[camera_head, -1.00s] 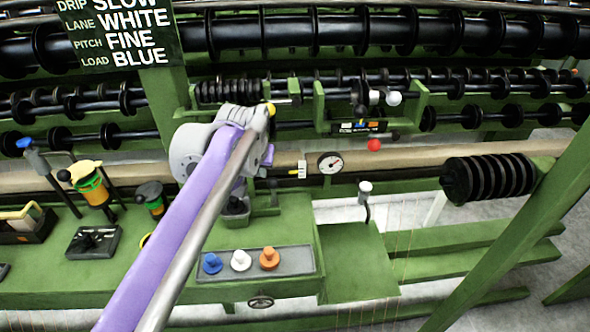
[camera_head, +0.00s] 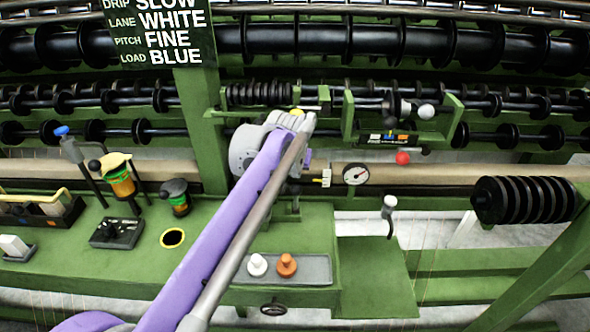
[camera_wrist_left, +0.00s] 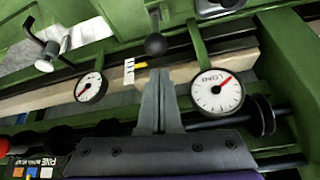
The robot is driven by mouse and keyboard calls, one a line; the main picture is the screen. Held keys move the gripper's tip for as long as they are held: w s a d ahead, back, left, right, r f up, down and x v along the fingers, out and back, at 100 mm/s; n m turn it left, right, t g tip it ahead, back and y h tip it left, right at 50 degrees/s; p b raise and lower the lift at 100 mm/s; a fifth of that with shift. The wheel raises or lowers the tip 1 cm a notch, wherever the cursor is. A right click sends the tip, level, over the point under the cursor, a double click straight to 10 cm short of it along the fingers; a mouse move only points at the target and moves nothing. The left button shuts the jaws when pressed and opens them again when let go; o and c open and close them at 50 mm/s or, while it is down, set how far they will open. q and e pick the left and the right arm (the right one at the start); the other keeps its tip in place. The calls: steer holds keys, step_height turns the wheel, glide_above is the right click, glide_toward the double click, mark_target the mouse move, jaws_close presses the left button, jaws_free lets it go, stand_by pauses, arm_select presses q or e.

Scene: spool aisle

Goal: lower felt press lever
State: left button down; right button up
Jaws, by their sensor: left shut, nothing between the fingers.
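My left gripper (camera_wrist_left: 157,82) is shut and empty, its two grey fingers together, pointing up in the wrist view. Just beyond the fingertips is a black ball knob (camera_wrist_left: 156,45) on a short stem, at the green rail; I cannot tell whether they touch. No label shows which control is the felt press lever. In the head view my left wrist hides most of this spot. A white-knobbed lever (camera_head: 389,204) stands to the right on the green frame and also shows in the wrist view (camera_wrist_left: 46,58). My right gripper is not in view.
A round gauge (camera_head: 355,174) sits right of my wrist; a larger dial (camera_wrist_left: 217,91) is right of my fingers. A grey tray (camera_head: 318,268) holds white and orange pegs. A sign (camera_head: 160,30) hangs above.

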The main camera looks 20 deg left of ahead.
mark_target(296, 200)
arm_select(q)
steer(key=shift+b+x, duration=0.35)
steer(key=shift+x, duration=2)
steer(key=shift+s+d, duration=0.1)
steer(key=shift+s, duration=0.1)
